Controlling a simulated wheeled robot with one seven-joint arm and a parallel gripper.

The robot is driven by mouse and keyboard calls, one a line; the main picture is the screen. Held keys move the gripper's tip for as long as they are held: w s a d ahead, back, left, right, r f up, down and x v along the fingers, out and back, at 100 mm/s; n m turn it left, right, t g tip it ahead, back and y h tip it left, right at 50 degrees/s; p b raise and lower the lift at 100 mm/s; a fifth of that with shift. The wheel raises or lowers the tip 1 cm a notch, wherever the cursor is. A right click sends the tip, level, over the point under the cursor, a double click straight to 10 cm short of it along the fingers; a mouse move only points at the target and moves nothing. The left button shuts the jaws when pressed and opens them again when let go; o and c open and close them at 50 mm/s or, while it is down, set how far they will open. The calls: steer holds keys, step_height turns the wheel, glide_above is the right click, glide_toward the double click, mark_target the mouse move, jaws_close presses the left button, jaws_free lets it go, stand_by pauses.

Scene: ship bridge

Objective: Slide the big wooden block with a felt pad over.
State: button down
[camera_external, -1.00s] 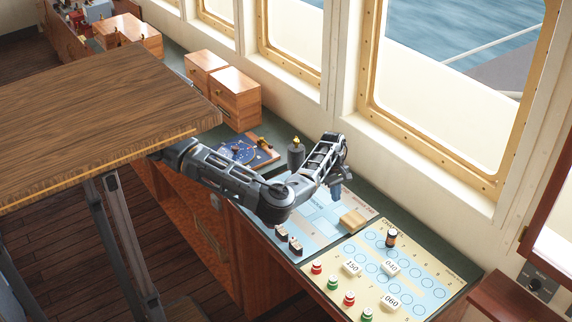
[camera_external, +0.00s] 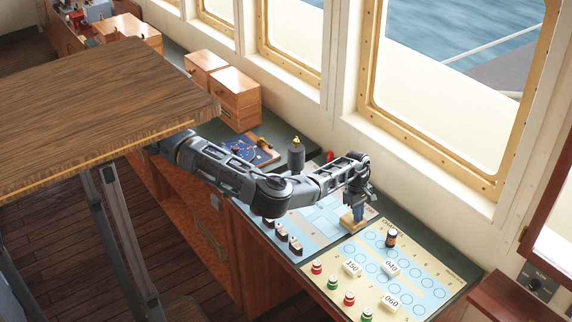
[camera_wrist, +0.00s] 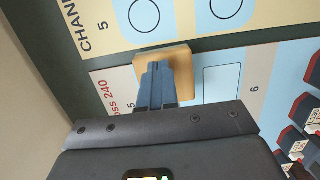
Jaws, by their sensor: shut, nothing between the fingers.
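The big wooden block (camera_external: 348,224) is pale wood and lies on the light blue chart board (camera_external: 318,222), near its edge toward the yellow board. In the wrist view the block (camera_wrist: 181,62) sits just past my fingertips, close to the gap between the boards. My gripper (camera_external: 357,216) points down with its fingers shut and empty, at the block's top or near side; whether they touch it I cannot tell. The shut fingers also show in the wrist view (camera_wrist: 158,72), overlapping the block. A felt pad cannot be made out.
Several dark pieces (camera_external: 288,237) stand on the blue board's front edge. A dark cylinder (camera_external: 296,156) stands behind my arm, and a wooden table (camera_external: 100,100) is at left.

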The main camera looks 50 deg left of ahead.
steer(key=shift+s+f, duration=0.15)
steer(key=shift+f, duration=0.35)
steer(key=shift+a, duration=0.25)
steer(key=a+p, duration=0.4)
steer(key=a, duration=1.6)
steer(key=shift+a, duration=0.2)
steer(key=shift+f, duration=0.1)
steer(key=shift+r, duration=1.15)
step_height(320, 180, up, 6)
steer(key=a, duration=0.1)
steer(key=shift+r+b, duration=0.25)
steer(key=shift+b, duration=0.15)
steer(key=shift+a, duration=0.1)
